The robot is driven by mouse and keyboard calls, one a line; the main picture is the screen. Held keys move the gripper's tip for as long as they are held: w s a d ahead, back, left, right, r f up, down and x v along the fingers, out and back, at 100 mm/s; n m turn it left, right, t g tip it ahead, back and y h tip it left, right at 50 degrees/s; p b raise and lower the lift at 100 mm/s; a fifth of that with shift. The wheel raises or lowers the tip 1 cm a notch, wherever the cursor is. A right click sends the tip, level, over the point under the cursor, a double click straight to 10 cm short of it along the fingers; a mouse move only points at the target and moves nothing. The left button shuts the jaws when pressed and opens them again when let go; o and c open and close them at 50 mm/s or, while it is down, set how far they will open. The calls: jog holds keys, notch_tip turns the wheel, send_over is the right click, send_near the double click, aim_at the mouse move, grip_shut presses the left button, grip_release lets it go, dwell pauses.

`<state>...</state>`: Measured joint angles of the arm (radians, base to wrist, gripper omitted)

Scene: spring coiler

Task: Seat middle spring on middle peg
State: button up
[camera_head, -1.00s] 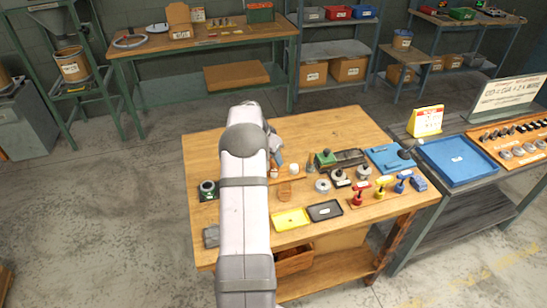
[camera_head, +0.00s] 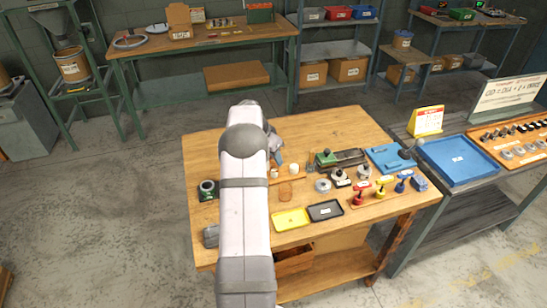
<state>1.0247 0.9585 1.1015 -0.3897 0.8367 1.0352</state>
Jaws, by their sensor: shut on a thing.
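My gripper (camera_head: 279,159) shows only in part, just right of my arm's pale link, over the back middle of the wooden table (camera_head: 335,127). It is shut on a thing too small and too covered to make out. Two small white cylinders, one (camera_head: 274,173) near my arm and one (camera_head: 295,169) to its right, stand by a wooden strip (camera_head: 290,178) just below the gripper. I cannot tell which are pegs or springs. My arm may hide more of the strip. An amber round piece (camera_head: 285,196) lies in front of it.
A yellow tray (camera_head: 291,220) and a black tray (camera_head: 325,210) lie at the table's front. Red, yellow and blue stamp-like tools (camera_head: 380,190) stand at the right. A green-topped device (camera_head: 326,158) and a blue plate (camera_head: 390,158) lie behind. The back strip of tabletop is clear.

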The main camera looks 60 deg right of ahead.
aim_at(273, 163)
jog(key=shift+f+b, duration=1.8)
dwell(2.1)
dwell(0.3)
jog(key=o, duration=1.2)
jog(key=shift+r, duration=0.15)
jog(key=shift+r+p, duration=1.7)
jog(key=shift+r, duration=1.25)
jog(key=shift+r, duration=0.1)
jog(key=shift+r+p, duration=1.55)
jog(key=shift+r, duration=0.85)
